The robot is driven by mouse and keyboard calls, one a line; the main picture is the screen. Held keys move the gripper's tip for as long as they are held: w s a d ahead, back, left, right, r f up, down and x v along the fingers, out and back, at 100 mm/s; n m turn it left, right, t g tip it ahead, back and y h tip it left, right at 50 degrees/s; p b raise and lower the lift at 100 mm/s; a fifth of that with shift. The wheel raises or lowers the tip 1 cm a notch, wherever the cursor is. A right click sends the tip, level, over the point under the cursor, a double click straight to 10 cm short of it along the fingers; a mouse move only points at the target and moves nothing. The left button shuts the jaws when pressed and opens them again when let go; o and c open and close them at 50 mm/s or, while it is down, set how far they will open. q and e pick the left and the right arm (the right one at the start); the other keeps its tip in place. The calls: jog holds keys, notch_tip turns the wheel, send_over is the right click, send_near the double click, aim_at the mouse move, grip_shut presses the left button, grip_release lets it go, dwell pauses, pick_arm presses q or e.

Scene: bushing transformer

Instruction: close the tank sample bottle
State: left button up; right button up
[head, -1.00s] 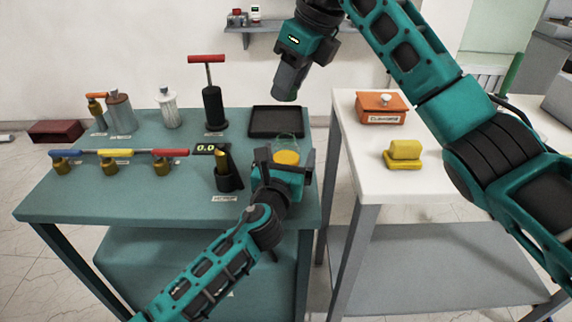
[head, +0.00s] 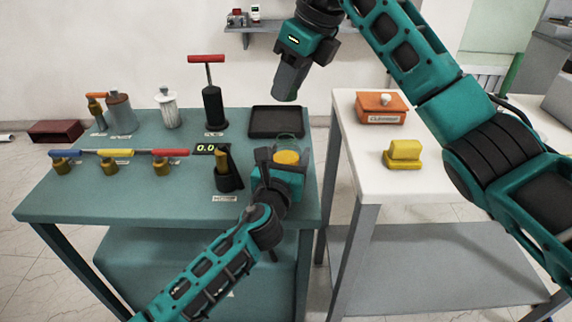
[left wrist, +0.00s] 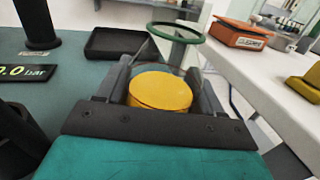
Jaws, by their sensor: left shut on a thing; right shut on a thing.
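The sample bottle is a clear glass vessel (head: 287,142) with amber liquid, near the green table's front right corner. My left gripper (head: 279,160) is shut on it from the front. In the left wrist view the amber content (left wrist: 160,92) shows between the fingers (left wrist: 158,88), and a green ring (left wrist: 178,32) shows above and beyond it. The bottle's base is hidden. My right gripper (head: 305,48) is shut on a dark grey tapered cylinder (head: 290,80), held in the air above the black tray, apart from the bottle. I cannot tell whether this is the bottle's closure.
The black tray (head: 276,121) is empty. A black holder with a brass piece (head: 228,178) and a pressure display (head: 208,149) stand left of the bottle. Valves with coloured handles (head: 115,154) are farther left. The white table holds an orange box (head: 382,108) and yellow block (head: 403,153).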

pick_arm(q)
jog(key=shift+c, duration=0.7)
pick_arm(e)
send_over(285, 130)
jog(key=shift+s+d+f, duration=0.15)
jog(key=shift+d+f, duration=0.05)
jog(key=shift+f, duration=1.05)
jog(key=shift+s+d+f, duration=0.1)
jog(key=shift+d+f, duration=0.1)
jog(key=shift+f, duration=1.05)
jog(key=shift+f, duration=0.1)
jog(key=shift+f, duration=0.75)
jog(key=shift+f, duration=0.6)
